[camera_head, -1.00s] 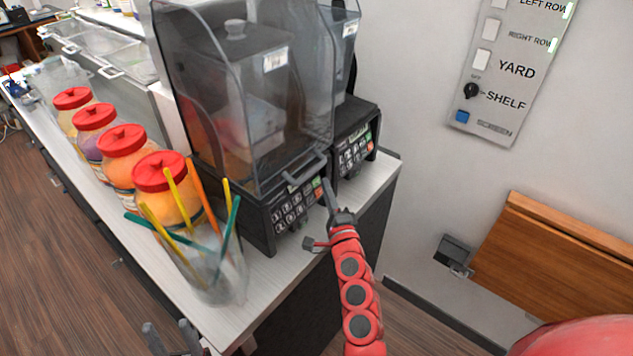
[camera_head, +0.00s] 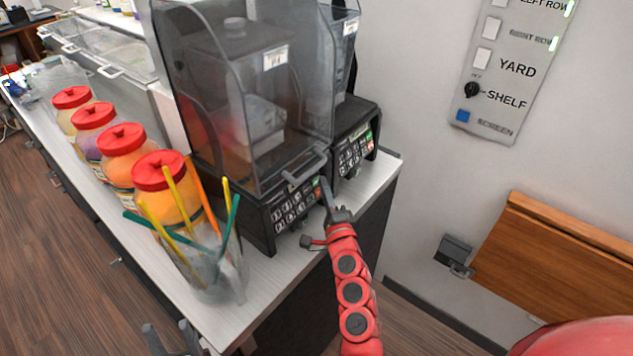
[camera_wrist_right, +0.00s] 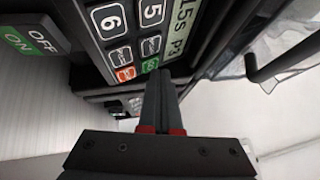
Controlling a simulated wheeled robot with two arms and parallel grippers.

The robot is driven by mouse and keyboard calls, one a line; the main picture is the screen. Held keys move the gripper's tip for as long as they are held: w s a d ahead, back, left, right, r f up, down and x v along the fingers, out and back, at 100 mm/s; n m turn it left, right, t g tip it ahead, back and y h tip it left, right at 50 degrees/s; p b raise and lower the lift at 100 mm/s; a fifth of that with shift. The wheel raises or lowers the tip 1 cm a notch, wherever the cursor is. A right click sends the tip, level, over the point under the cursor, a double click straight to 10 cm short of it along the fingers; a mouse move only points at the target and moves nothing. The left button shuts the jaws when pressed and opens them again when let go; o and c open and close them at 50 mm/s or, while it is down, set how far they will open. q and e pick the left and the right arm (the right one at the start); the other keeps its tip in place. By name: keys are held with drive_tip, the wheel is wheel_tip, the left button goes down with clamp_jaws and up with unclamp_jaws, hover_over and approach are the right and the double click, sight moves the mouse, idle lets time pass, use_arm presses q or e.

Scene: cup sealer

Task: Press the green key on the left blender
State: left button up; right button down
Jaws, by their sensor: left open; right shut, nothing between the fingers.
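The left blender (camera_head: 283,212) stands on the counter with its keypad facing me. Its green key (camera_wrist_right: 150,65) shows in the wrist view beside an orange key (camera_wrist_right: 125,74); the green key is small in the head view (camera_head: 316,184). My right gripper (camera_head: 325,182) is shut and empty, its tips at the keypad's right end. In the wrist view the shut fingertips (camera_wrist_right: 160,74) lie right by the green key's lower edge; I cannot tell whether they touch it. My left gripper (camera_head: 172,340) is open, low at the bottom left, partly cut off by the frame.
A second blender (camera_head: 354,150) stands close behind on the right. A glass of coloured straws (camera_head: 215,270) and several red-lidded jars (camera_head: 160,172) line the counter (camera_head: 262,290) on the left. A wall switch panel (camera_head: 505,75) is at the upper right.

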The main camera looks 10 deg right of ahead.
drive_tip(key=shift+w+a+f, duration=0.1)
drive_tip(key=shift+w+a, duration=0.1)
drive_tip(key=shift+w, duration=0.05)
idle(0.7)
drive_tip(key=shift+s, duration=0.1)
drive_tip(key=shift+s+d+r, duration=0.25)
drive_tip(key=shift+s+d, duration=0.2)
drive_tip(key=shift+s, duration=0.1)
idle(0.3)
drive_tip(key=s+d, duration=0.1)
drive_tip(key=s+d+r, duration=0.1)
drive_tip(key=s+d, duration=0.1)
drive_tip(key=shift+s+r, duration=0.25)
drive_tip(key=shift+s, duration=0.1)
idle(0.7)
